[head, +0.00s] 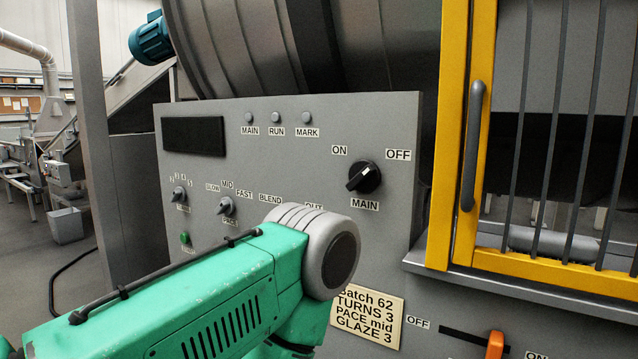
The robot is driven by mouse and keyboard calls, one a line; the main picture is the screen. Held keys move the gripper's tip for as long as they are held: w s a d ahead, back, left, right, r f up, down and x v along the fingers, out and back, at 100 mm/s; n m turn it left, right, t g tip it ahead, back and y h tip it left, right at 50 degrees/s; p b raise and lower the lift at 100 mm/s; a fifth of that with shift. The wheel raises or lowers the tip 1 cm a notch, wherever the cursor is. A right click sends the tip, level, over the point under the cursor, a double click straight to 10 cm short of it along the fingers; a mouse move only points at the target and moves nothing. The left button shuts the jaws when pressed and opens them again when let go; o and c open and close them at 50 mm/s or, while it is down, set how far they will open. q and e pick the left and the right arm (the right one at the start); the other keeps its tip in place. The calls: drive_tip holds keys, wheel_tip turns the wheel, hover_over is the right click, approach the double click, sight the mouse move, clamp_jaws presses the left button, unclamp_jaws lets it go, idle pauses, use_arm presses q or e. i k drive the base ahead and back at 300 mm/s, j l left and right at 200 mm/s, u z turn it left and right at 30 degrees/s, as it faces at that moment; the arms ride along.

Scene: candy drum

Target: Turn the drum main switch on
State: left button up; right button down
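The main switch (364,177) is a round black knob on the grey control panel (390,125), above a MAIN label. ON is printed to its upper left and OFF to its upper right. My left arm, green with a grey joint, comes in from the left and lies in front of the panel, below and left of the knob. Its gripper is out of view or hidden behind the arm. My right gripper is not in view.
Three small lamps (276,117) and a dark display (193,136) sit on the upper panel. Smaller knobs (226,206) are at left, partly near my arm. A yellow barred gate (455,130) stands right of the panel. An orange handle (495,345) is at lower right.

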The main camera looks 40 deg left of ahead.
sight(364, 177)
drive_tip(key=u, duration=0.95)
